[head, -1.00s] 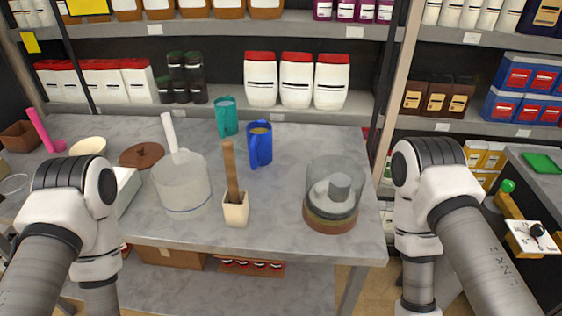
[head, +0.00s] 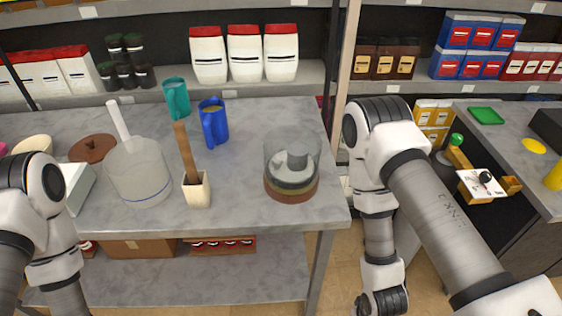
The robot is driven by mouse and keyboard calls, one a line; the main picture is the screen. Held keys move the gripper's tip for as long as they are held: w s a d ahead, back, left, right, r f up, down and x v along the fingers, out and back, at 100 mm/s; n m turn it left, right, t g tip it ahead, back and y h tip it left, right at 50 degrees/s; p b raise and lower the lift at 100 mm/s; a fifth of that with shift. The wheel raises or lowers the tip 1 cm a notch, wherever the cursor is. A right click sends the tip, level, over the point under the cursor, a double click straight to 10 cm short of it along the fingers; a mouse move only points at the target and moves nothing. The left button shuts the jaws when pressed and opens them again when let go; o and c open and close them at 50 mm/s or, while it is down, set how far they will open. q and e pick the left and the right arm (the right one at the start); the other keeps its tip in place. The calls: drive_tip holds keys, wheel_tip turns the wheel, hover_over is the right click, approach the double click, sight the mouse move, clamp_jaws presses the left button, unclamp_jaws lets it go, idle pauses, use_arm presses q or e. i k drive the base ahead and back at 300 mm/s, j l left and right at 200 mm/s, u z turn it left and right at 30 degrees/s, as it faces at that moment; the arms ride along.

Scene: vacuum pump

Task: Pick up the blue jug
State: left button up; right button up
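The blue jug (head: 214,122) stands upright on the grey table (head: 240,212), towards its back, with its handle facing the front left. A teal jug (head: 177,98) stands just behind it to the left. A wooden-handled tool in a cream square cup (head: 196,190) is in front of the blue jug. My two arms come in at the left and right edges, both apart from the jug. Neither gripper's fingers can be seen; the left arm runs out of the picture at the bottom left and the right arm at the bottom.
A clear round vessel (head: 138,172) with a white rod stands left of the cup. A clear chamber on a brown base (head: 291,170) stands right. A brown lid (head: 92,148) lies further left. Shelves with white, red-capped containers (head: 246,54) rise behind. The table between jug and chamber is clear.

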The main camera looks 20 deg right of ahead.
sight(212, 111)
drive_tip(key=i+l+u, duration=0.25)
drive_tip(key=l, duration=0.45)
drive_tip(key=l+u, duration=0.25)
drive_tip(key=l, duration=0.4)
drive_tip(key=i+l+u, duration=0.1)
drive_tip(key=l+u, duration=0.15)
drive_tip(key=l, duration=0.5)
